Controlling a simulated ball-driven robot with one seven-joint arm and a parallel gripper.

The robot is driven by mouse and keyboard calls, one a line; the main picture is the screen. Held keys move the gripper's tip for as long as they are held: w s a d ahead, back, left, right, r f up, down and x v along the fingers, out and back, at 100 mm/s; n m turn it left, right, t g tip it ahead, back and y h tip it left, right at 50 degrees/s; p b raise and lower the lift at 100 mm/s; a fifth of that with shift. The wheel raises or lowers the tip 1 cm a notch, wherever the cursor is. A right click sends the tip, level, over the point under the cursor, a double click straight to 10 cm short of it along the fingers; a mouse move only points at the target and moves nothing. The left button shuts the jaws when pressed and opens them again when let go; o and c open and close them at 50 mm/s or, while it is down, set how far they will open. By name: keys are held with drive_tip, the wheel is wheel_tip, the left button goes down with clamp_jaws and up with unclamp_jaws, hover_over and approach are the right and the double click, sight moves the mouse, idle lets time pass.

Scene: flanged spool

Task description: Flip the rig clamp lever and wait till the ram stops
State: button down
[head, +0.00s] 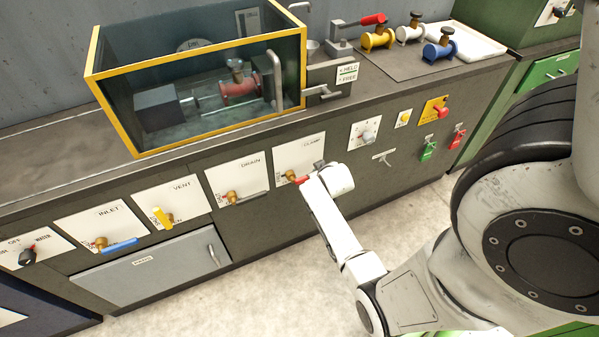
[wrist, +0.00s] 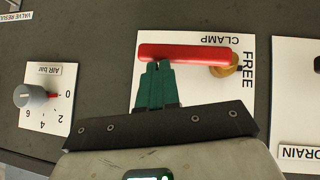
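The clamp lever is a red bar on a brass pivot, on the white CLAMP panel (head: 312,148). In the wrist view the red lever (wrist: 185,52) lies level across the panel, its brass pivot (wrist: 226,70) at the right beside the word FREE. My gripper (wrist: 158,66) has its green fingers together, tips at the lever's lower edge; I cannot tell if they touch. In the head view my gripper (head: 318,168) is at the panel, partly hiding the lever. Inside the yellow-framed tank (head: 205,55) are a grey block (head: 160,107), a rod and a red flanged spool (head: 240,88).
DRAIN (head: 236,180), VENT (head: 170,203) and INLET (head: 102,225) panels with levers run leftward. An AIR dial (wrist: 38,96) is beside the clamp panel. A HELD/FREE sign (head: 347,71) stands by the tank. Spare valves (head: 409,28) sit on the bench. Floor in front is clear.

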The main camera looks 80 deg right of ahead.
drive_tip(key=s+a+r+p, duration=0.1)
drive_tip(key=s+a+r, duration=0.1)
drive_tip(key=r, duration=0.3)
drive_tip(key=s+a+r+p, duration=0.2)
drive_tip(key=a+r, duration=0.1)
drive_tip(key=r, duration=0.3)
drive_tip(key=shift+s+a, duration=0.15)
drive_tip(key=shift+s, duration=0.2)
drive_tip(key=w+a+n+y, duration=0.2)
drive_tip(key=w+a+y, duration=0.1)
drive_tip(key=a, duration=0.6)
drive_tip(key=w+a+n+y, duration=0.2)
drive_tip(key=w+a+n, duration=0.1)
drive_tip(key=a, duration=0.7)
drive_tip(key=s+a+r+n+g+y, duration=0.1)
drive_tip(key=s+a, duration=0.1)
drive_tip(key=a, duration=0.5)
drive_tip(key=s+a+r+n+g+y, duration=0.1)
drive_tip(key=s+a+n+g+y, duration=0.1)
drive_tip(key=a, duration=0.4)
drive_tip(key=shift+s+a+r, duration=0.3)
drive_tip(key=shift+s+a, duration=0.1)
drive_tip(key=shift+s, duration=0.05)
drive_tip(key=shift+d, duration=0.1)
